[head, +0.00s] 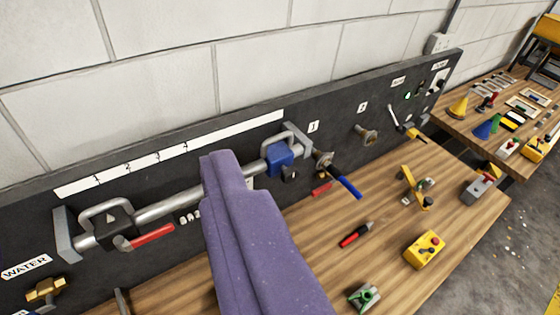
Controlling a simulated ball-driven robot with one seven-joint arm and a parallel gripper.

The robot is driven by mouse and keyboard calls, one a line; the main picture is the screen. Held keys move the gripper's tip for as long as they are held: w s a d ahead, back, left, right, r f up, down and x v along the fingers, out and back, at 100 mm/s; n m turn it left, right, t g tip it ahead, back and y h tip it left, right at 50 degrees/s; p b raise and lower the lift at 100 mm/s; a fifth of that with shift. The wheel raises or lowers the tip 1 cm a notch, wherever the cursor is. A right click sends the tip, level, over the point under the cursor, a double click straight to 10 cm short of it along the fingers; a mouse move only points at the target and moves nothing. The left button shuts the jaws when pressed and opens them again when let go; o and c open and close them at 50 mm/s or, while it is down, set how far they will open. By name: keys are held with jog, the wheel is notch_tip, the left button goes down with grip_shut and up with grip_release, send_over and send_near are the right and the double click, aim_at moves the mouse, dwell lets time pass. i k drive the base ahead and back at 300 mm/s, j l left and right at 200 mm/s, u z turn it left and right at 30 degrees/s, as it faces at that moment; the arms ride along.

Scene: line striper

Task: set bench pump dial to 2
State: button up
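No dial is plainly readable as the bench pump dial. Small white markings (190,217) on the dark panel sit just left of a large purple form, which seems to be part of my own arm and hides the panel behind it. A blue block (280,157) sits on the silver pipe (165,209), with a small dark knob (290,175) below it; its setting is too small to read. My gripper's fingers cannot be made out in view.
The dark panel (345,110) carries a red-handled lever (150,237), a blue-handled valve (345,187) and plates marked 1 and 2. On the wooden bench lie a red-and-black tool (355,234), a yellow control box (425,249) and a green-and-grey part (364,297). A second bench stands right.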

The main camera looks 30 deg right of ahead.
aim_at(441, 83)
jog(key=z, duration=1.45)
jog(key=i+l+u, duration=0.1)
jog(key=i+l, duration=0.2)
jog(key=i+l+u, duration=0.1)
jog(key=i+l, duration=0.2)
jog(key=i+l+u, duration=0.1)
jog(key=i+l, duration=0.2)
jog(key=l, duration=0.15)
jog(key=i+l+u, duration=0.1)
jog(key=i+l, duration=0.2)
jog(key=i+l+u, duration=0.1)
jog(key=i+l, duration=0.15)
jog(key=l, duration=0.25)
jog(key=i+l+u, duration=0.1)
jog(key=i+l, duration=0.15)
jog(key=l, duration=0.15)
jog(key=i+l, duration=0.2)
jog(key=l, duration=0.25)
jog(key=i+l+u, duration=0.15)
jog(key=l, duration=0.3)
jog(key=i, duration=0.1)
